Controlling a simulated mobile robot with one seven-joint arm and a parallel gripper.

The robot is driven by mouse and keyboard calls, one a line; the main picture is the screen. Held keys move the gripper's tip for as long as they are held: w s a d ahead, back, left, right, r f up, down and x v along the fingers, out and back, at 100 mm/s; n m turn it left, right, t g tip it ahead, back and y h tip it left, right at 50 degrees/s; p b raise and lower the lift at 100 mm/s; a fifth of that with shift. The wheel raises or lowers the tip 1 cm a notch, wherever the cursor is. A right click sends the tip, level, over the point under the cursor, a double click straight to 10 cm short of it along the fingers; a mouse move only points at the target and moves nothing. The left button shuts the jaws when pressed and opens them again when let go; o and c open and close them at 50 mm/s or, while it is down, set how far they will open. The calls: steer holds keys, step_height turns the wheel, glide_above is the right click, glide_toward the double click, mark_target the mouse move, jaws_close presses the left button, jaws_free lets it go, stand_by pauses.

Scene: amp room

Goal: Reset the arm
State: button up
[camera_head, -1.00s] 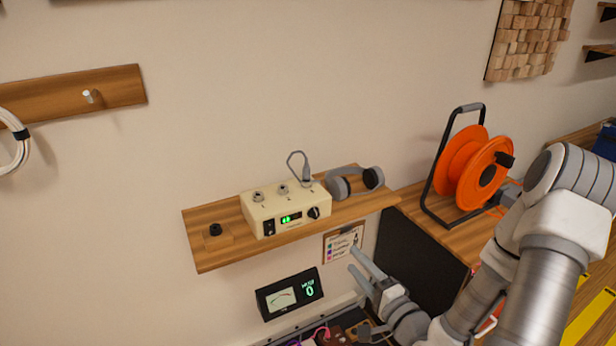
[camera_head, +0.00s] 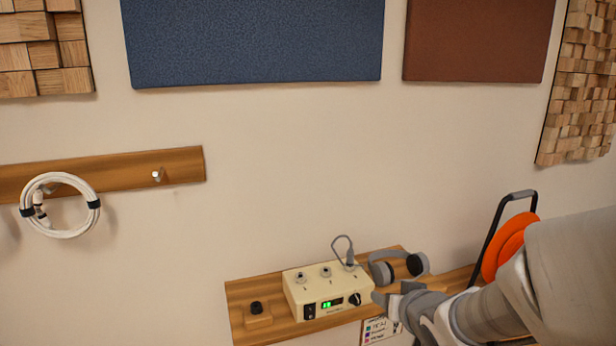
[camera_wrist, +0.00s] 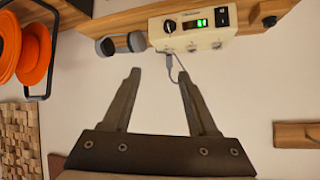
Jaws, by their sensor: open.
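My gripper (camera_head: 390,298) is in front of the shelf's right part in the head view, beside the cream amp box. In the wrist view my gripper (camera_wrist: 157,75) shows two dark fingers spread apart with nothing between them. The arm reaches in from the lower right of the head view. The cream box (camera_head: 312,304) has a green display, a knob and several sockets on top, with a grey cable plugged into one. It also shows upside down in the wrist view (camera_wrist: 190,30).
The wooden shelf (camera_head: 238,292) also carries grey headphones (camera_head: 383,272) and a small black knob piece (camera_head: 257,308). An orange cable reel (camera_head: 508,240) stands at right, partly behind my arm. A white coiled cable (camera_head: 83,222) hangs at left.

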step_height(320, 180, up, 5)
steer(key=s+a+n+h, duration=0.1)
steer(key=s, duration=0.2)
steer(key=s+a+f+g+b, duration=0.1)
steer(key=s+g+b, duration=0.4)
steer(key=s, duration=1.3)
steer(key=shift+s+a+f+g, duration=0.2)
steer(key=shift+a+f+g, duration=0.15)
steer(key=shift+f, duration=0.15)
